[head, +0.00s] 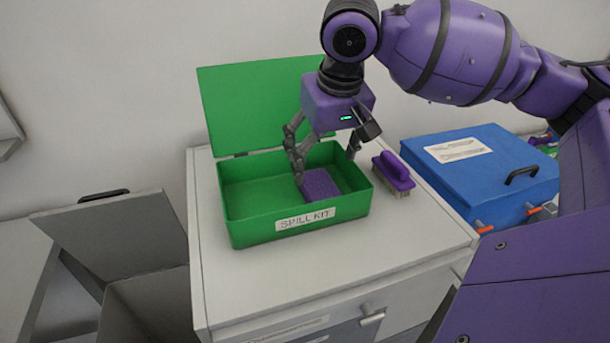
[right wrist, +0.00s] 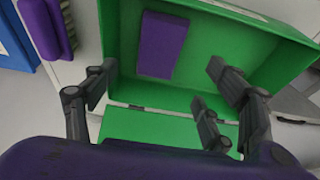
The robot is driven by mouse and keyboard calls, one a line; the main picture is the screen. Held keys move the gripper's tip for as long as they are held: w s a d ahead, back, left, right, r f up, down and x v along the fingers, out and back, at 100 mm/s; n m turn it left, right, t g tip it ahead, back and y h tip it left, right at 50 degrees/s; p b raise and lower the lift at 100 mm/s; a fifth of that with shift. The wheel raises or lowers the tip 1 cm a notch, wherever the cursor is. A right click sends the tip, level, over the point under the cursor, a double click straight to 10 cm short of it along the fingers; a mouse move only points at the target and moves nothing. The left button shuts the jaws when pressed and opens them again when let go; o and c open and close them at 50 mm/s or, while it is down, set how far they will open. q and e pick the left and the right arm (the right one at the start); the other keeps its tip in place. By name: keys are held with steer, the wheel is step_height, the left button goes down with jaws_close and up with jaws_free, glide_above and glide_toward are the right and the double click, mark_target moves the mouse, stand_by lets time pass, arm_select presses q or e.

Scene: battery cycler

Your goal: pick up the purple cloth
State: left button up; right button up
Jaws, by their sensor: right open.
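The purple cloth (head: 320,185) is a folded block lying in the right half of the open green spill kit box (head: 250,228). In the right wrist view the cloth (right wrist: 162,45) lies on the box floor, near one wall, with nothing around it. My right gripper (head: 326,166) hangs over the box just above the cloth, its fingers spread and empty. In the right wrist view the fingers of my right gripper (right wrist: 155,85) are wide apart, and the cloth shows beyond the gap between them. My left gripper is not in view.
The box lid (head: 260,105) stands open behind. A purple-handled brush (head: 393,170) is right of the box on the white cabinet (head: 410,250). A blue case (head: 520,190) with a black handle is further right. A grey bin (head: 120,240) stands at left. The cabinet top's front is clear.

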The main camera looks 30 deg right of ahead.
mark_target(319, 184)
steer(key=x, duration=0.2)
steer(key=shift+s+f, duration=0.1)
steer(key=shift+f, duration=0.45)
steer(key=x, duration=0.3)
steer(key=shift+d+f+b, duration=0.1)
steer(key=shift+f+b, duration=0.25)
steer(key=shift+w+f, duration=0.2)
steer(key=shift+f, duration=0.15)
steer(key=c, duration=1)
steer(key=shift+c, duration=1.1)
steer(key=shift+r, duration=0.55)
step_height(319, 184, up, 3)
steer(key=shift+f, duration=0.25)
arm_select(q)
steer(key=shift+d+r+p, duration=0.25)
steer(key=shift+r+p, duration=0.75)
steer(key=shift+p, duration=0.4)
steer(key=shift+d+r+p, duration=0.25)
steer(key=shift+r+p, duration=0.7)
steer(key=shift+p, duration=0.45)
arm_select(e)
steer(key=s+r, duration=0.9)
steer(key=s, duration=0.5)
steer(key=shift+d+r, duration=0.15)
steer(key=shift+d, duration=0.05)
